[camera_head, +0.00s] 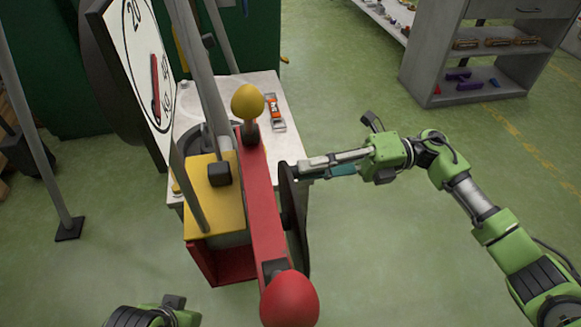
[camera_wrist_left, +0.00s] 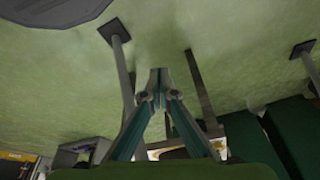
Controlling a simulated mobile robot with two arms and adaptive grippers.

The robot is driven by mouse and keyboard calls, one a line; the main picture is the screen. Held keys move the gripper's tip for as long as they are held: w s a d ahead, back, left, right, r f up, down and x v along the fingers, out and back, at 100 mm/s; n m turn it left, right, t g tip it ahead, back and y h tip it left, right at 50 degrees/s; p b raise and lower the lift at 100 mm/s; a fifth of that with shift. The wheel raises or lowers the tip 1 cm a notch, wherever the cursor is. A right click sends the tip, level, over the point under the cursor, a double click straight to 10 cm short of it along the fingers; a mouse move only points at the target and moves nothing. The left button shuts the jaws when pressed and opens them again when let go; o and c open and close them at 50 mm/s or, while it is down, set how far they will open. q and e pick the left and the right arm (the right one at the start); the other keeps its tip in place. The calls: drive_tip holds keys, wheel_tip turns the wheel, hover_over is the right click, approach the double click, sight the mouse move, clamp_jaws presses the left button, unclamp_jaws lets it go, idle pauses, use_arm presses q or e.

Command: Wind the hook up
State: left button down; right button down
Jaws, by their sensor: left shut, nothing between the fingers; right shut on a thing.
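A dark round wheel (camera_head: 294,215) stands edge-on at the right side of a red beam (camera_head: 262,200). My right gripper (camera_head: 303,168) reaches in from the right and is shut at the wheel's upper rim. I cannot make out the hook in either view. In the left wrist view my left gripper (camera_wrist_left: 158,78) is shut and empty, its fingertips together above the green floor.
A white dial (camera_head: 140,65) with a red needle stands at upper left. The red beam carries a yellow ball (camera_head: 248,102) and a red ball (camera_head: 290,299). An orange-and-silver item (camera_head: 275,110) lies on a white table (camera_head: 262,146). Grey shelves (camera_head: 430,60) stand at upper right.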

use_arm(q)
drive_tip(key=shift+w+r, duration=0.1)
use_arm(e)
drive_tip(key=shift+f, duration=0.15)
drive_tip(key=shift+f+m+p, duration=0.35)
drive_tip(key=shift+f+m, duration=0.1)
drive_tip(key=shift+m, duration=0.25)
drive_tip(key=shift+f+m, duration=0.55)
drive_tip(key=shift+m, duration=0.05)
use_arm(q)
drive_tip(key=shift+s+p+x, duration=0.1)
drive_tip(key=shift+s+x, duration=0.05)
drive_tip(key=shift+x, duration=0.85)
drive_tip(key=shift+s+p+x, duration=0.15)
drive_tip(key=shift+s+x, duration=0.05)
drive_tip(key=shift+x, duration=0.75)
drive_tip(key=shift+s+p+x, duration=0.1)
drive_tip(key=shift+s+x, duration=0.05)
drive_tip(key=shift+x, duration=0.85)
use_arm(e)
drive_tip(key=shift+f+m, duration=0.5)
use_arm(q)
drive_tip(key=shift+d, duration=0.15)
